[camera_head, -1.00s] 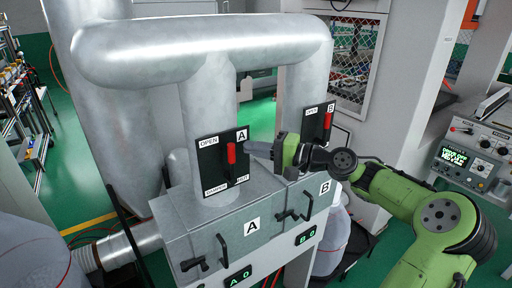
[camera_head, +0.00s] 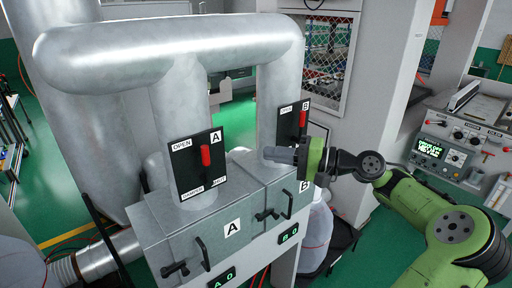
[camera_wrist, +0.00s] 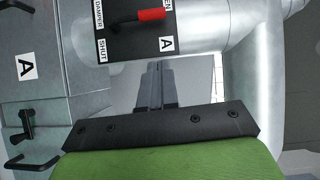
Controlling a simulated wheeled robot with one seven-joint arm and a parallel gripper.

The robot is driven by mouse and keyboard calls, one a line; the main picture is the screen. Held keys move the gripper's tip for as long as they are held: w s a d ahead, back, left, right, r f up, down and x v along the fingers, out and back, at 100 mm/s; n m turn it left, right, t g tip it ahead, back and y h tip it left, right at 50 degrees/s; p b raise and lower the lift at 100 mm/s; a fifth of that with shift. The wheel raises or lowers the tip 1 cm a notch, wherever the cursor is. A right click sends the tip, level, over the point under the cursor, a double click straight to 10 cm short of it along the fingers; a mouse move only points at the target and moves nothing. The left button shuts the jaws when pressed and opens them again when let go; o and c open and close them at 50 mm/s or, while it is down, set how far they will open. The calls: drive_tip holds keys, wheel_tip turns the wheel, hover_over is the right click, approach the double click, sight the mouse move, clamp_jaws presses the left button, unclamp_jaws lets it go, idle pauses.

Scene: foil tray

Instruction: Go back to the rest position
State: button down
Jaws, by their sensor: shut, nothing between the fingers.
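My gripper (camera_head: 268,154) is shut and empty. In the head view it points left from my green arm, above the grey cabinet (camera_head: 180,235) and between the two damper panels. Panel A (camera_head: 182,160) is black with a red lever (camera_head: 206,155), and stands left of my gripper with a gap between them. Panel B (camera_head: 287,135) has a red lever (camera_head: 303,119) and stands behind my gripper. In the wrist view the closed fingers (camera_wrist: 153,88) point up the picture, with panel A (camera_wrist: 115,40) and its red handle (camera_wrist: 151,15) at the upper left.
Large silver ducts (camera_head: 180,45) rise behind the panels. The cabinet front has black handles (camera_head: 203,254) and green displays marked A and B. A control console (camera_head: 455,140) stands at the right. Open green floor (camera_head: 45,190) lies at the left.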

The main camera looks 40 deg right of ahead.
drive_tip(key=a+f+n+g+h+b, duration=0.25)
drive_tip(key=a+f+g, duration=0.25)
drive_tip(key=a+f, duration=0.45)
drive_tip(key=a+f+n+g+h+b, duration=0.1)
drive_tip(key=a+f+n+g+h, duration=0.3)
drive_tip(key=a+f, duration=0.55)
drive_tip(key=s+a+r+n+h+b, duration=0.1)
drive_tip(key=s+n+h, duration=0.1)
drive_tip(key=s, duration=0.7)
drive_tip(key=s+a+r+n+h+b, duration=0.1)
drive_tip(key=s+a+n+h+b, duration=0.1)
drive_tip(key=s, duration=0.8)
drive_tip(key=shift+r, duration=0.1)
